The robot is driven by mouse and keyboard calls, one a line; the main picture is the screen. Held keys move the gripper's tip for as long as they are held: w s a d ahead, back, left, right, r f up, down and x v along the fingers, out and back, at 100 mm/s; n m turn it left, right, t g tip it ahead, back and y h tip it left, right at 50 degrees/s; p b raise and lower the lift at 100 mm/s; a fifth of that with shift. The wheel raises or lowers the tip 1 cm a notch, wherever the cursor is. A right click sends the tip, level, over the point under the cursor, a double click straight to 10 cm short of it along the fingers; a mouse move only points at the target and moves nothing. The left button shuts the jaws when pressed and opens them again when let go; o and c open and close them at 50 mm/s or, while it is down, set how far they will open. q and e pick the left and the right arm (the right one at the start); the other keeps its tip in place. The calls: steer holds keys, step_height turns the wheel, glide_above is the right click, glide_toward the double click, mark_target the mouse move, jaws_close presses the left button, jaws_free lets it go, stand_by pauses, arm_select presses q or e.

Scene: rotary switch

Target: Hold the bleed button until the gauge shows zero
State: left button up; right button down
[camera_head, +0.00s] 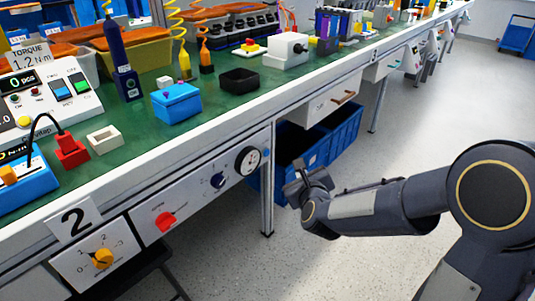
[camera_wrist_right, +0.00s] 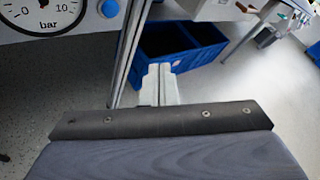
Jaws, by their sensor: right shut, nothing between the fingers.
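A round white pressure gauge (camera_head: 249,160) is set in the white front panel under the bench edge. It also shows, cut off by the top edge, in the right wrist view (camera_wrist_right: 42,14), marked 0, 10 and "bar"; its reading is unclear. A small blue button (camera_head: 265,153) sits just right of the gauge and also shows in the right wrist view (camera_wrist_right: 109,8). My right gripper (camera_head: 291,186) is shut and empty, below and right of the button and apart from it. In the right wrist view its fingers (camera_wrist_right: 160,85) point toward the blue bins. My left gripper is out of view.
The panel also carries a dark blue knob (camera_head: 218,180) and a red knob (camera_head: 165,221); a yellow rotary knob (camera_head: 102,259) is on a plate lower left. Blue bins (camera_head: 333,139) stand under the bench behind my gripper. A metal leg (camera_head: 267,190) stands near it. The floor at right is clear.

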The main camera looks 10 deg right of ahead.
mark_target(266, 153)
steer(key=w+a+p, duration=0.2)
steer(key=w+a, duration=0.3)
steer(key=w, duration=0.1)
steer(key=shift+w, duration=0.3)
steer(key=shift+a, duration=0.1)
stand_by(1.8)
steer(key=shift+w+a, duration=0.25)
steer(key=shift+w, duration=0.1)
steer(key=shift+w+a, duration=0.3)
stand_by(2.2)
